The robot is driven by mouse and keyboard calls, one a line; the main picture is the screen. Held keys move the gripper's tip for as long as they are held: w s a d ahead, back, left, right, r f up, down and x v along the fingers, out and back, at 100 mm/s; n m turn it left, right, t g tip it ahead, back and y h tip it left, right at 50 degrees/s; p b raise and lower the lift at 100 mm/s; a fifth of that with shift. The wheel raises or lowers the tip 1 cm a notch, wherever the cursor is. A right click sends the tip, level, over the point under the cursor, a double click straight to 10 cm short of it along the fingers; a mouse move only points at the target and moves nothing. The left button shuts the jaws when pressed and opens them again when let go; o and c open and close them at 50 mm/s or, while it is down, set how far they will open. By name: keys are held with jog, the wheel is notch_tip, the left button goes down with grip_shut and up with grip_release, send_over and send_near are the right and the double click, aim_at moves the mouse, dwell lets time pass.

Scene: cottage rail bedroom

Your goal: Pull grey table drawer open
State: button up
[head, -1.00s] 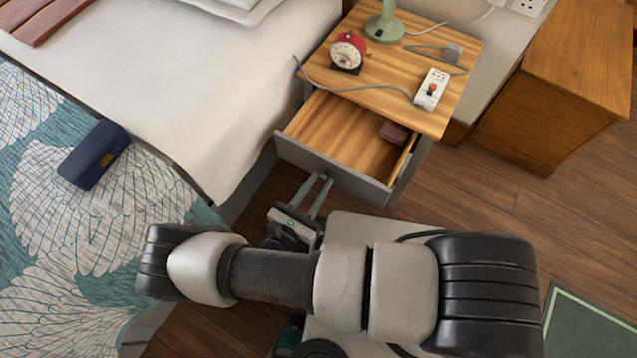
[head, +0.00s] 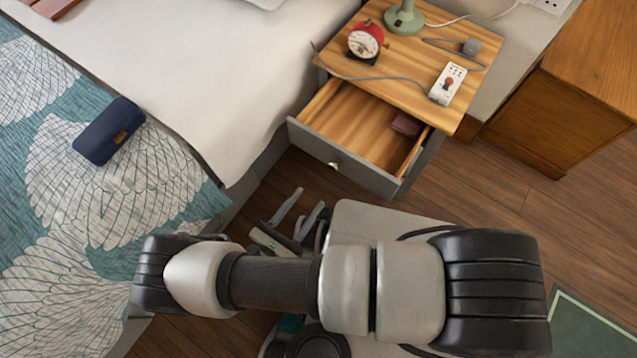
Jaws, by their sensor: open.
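The grey-fronted drawer (head: 341,158) of the bedside table (head: 410,62) is pulled well out, and its wooden inside shows. A small dark red box (head: 406,125) lies inside it near the right side. A small round knob (head: 334,164) sits on the drawer front. My gripper (head: 305,207) is in front of and below the drawer front, apart from the knob. Its two fingers are spread and nothing is between them. My arm hides part of the gripper's base.
A red alarm clock (head: 364,42), a green lamp base (head: 404,18) and a white power strip (head: 447,84) stand on the tabletop. The bed (head: 215,90) is close on the left.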

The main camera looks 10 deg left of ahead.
jog(key=v, duration=0.6)
jog(key=shift+s, duration=0.4)
jog(key=shift+a, duration=0.1)
jog(key=w+d+r+m+g, duration=0.2)
jog(key=w+r+m+g, duration=0.35)
jog(key=r, duration=0.45)
jog(key=w+d+r+m+g+h, duration=0.1)
jog(key=w+d+r+m+g, duration=0.2)
jog(key=w+r+m+g, duration=0.5)
jog(key=w+d+r+m+g, duration=0.25)
jog(key=r+m, duration=0.25)
jog(key=r, duration=0.7)
jog(key=s+d+r+m+t+y, duration=0.2)
jog(key=d+r+m+y, duration=0.2)
jog(key=d+r+m, duration=0.45)
jog(key=s+d+r+m+t+y, duration=0.1)
jog(key=d+r+m+t+y, duration=0.3)
jog(key=d+r, duration=0.65)
notch_tip(320, 180, up, 24)
jog(key=m+g+p, duration=0.1)
jog(key=p, duration=2.3)
jog(key=shift+d+f+h, duration=0.25)
jog(key=shift+d+h, duration=0.15)
jog(key=shift+d, duration=0.1)
